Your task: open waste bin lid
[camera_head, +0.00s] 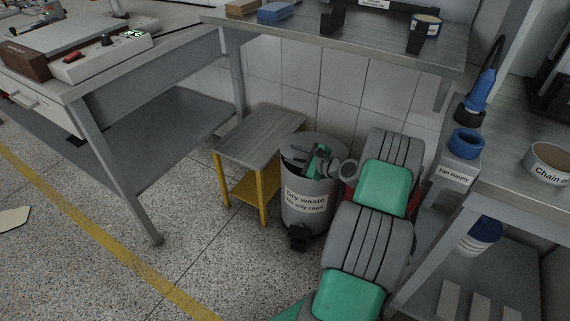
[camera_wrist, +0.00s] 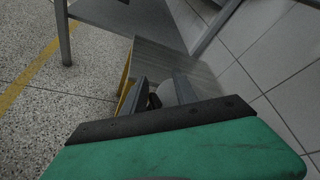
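The grey waste bin (camera_head: 306,207), labelled "Dry waste, no oily rags", stands upright on the floor beside a small yellow-legged table. A black pedal (camera_head: 298,238) sticks out at its base. Its grey lid (camera_head: 322,138) shows at the top; a dark band lies under the front edge, and I cannot tell if the lid is slightly raised. My gripper (camera_head: 291,157) is at the lid's front edge, hiding part of it; contact is unclear. In the wrist view my gripper (camera_wrist: 156,96) shows two fingers apart, with part of a light round surface between them.
The small table (camera_head: 262,134) with yellow legs stands close left of the bin. A large workbench (camera_head: 150,60) is further left. The right bench holds a blue-topped fan supply box (camera_head: 460,165). A tiled wall is behind. The floor in front of the bin is clear.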

